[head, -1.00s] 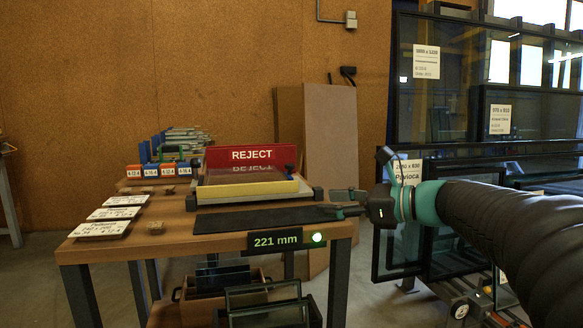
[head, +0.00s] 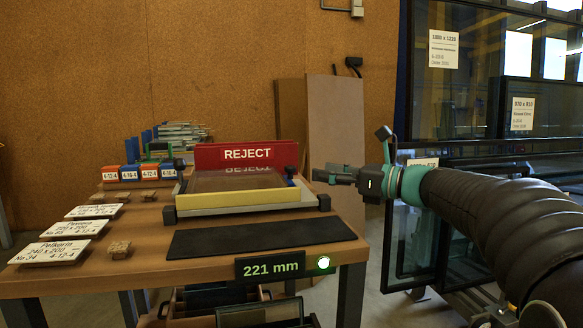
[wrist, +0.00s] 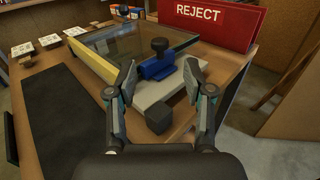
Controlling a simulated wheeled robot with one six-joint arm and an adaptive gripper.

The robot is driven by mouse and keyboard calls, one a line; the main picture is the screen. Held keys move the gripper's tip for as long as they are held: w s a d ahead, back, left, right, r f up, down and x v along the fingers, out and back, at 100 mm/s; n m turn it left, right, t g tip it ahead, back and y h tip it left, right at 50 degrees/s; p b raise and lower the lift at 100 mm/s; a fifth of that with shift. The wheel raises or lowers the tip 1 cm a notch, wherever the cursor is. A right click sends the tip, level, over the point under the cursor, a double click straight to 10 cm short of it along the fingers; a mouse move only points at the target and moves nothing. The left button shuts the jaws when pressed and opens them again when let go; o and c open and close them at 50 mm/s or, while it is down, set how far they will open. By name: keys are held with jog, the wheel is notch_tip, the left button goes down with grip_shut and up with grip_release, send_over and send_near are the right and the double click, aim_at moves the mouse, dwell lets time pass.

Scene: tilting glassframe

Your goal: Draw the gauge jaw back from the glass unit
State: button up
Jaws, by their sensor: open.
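The gauge jaw (wrist: 156,68) is a blue block with a black knob (wrist: 160,46) on a pale base. In the wrist view it sits at the near edge of the glass unit (wrist: 118,42); I cannot tell whether they touch. The glass unit lies flat beside a yellow bar (wrist: 92,68), and also shows in the head view (head: 235,181). My gripper (wrist: 161,78) is open and empty, its fingers apart with the jaw between them in the picture but farther off. In the head view my gripper (head: 317,175) is right of the knob (head: 290,172).
A red REJECT sign (head: 247,154) stands behind the gauge. Labelled cards (head: 72,229) lie at the left. Large glass panes (head: 455,100) stand at the right.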

aim_at(291, 178)
jog(key=x, duration=1)
jog(key=shift+s, duration=0.1)
grip_shut()
